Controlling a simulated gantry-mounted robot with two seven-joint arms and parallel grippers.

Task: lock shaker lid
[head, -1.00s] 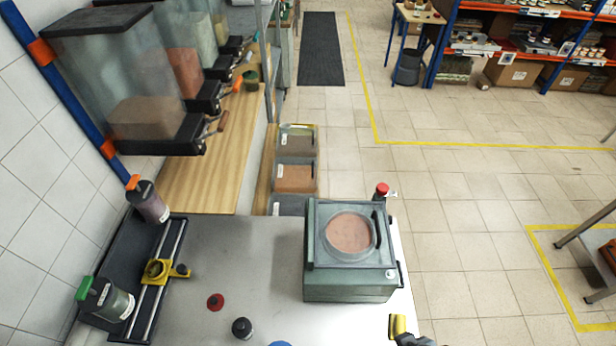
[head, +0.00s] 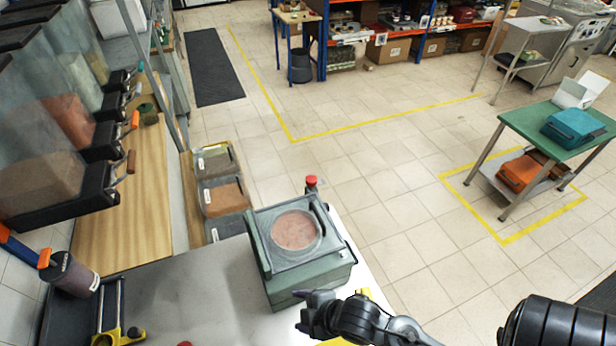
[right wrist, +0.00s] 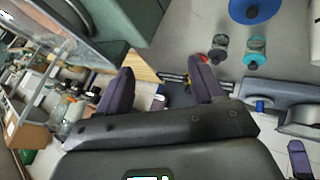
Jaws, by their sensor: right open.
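The green box-shaped shaker (head: 300,281) stands on the grey bench in the head view. Its lid (head: 266,228) lies flat on top, with a round clear window showing pinkish contents. A dark bar (head: 329,217) runs along the lid's right side; whether it is a latch, or locked, I cannot tell. My right gripper (head: 306,312) is in front of the shaker, low near its front edge; contact cannot be told. In the right wrist view its two purple-grey fingers (right wrist: 162,86) are apart with nothing held between them.
A red knob (head: 311,181) stands behind the shaker. Bins (head: 222,197) sit beyond the bench at left, by hoppers with handles. In the right wrist view, small jars (right wrist: 254,52) stand near a blue disc (right wrist: 253,9).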

